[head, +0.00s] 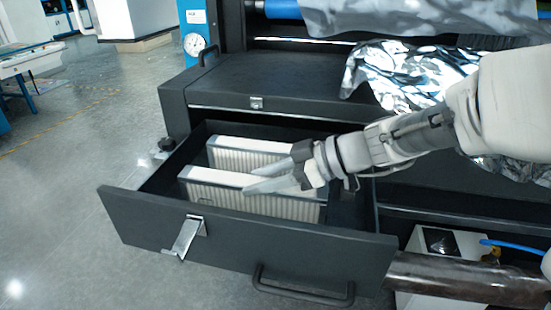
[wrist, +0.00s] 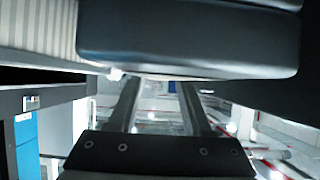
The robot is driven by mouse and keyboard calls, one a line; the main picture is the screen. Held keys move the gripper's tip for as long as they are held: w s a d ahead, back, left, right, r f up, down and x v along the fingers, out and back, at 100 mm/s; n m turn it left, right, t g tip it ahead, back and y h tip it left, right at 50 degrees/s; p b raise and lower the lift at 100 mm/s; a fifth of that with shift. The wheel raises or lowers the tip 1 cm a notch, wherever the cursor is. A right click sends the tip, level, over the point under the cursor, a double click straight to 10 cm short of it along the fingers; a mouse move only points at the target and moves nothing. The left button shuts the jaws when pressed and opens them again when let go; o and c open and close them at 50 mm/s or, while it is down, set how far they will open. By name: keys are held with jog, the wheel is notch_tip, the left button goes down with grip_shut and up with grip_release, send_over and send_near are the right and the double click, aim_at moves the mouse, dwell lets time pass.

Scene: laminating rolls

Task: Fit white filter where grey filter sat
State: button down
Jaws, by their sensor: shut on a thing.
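Two pale, off-white pleated filters stand upright side by side in the open dark drawer in the head view. The front filter (head: 225,196) is nearer the drawer's front panel; the rear filter (head: 240,152) stands behind it. No filter looks clearly grey. My gripper (head: 262,178) reaches in from the right, its two pale fingers at the top edge of the front filter, shut on it. The fingers hide part of that edge. In the wrist view, a strip of pleated filter (wrist: 38,25) shows at the top left, and a dark rounded block fills the top.
The open drawer (head: 220,242) has a latch (head: 183,238) and a bar handle (head: 303,290) on its front panel. Crumpled silver film (head: 395,75) lies on the cabinet top. A metal roll (head: 460,282) and a white box (head: 440,242) are at the lower right.

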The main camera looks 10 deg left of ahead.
jog(key=shift+f, duration=0.1)
jog(key=shift+c, duration=1.7)
grip_release()
jog(key=shift+r+p, duration=0.55)
jog(key=shift+p, duration=0.25)
jog(key=shift+d+r, duration=0.15)
jog(key=shift+d, duration=0.1)
jog(key=v, duration=1.1)
jog(key=shift+d+b, duration=0.25)
jog(key=shift+b, duration=0.15)
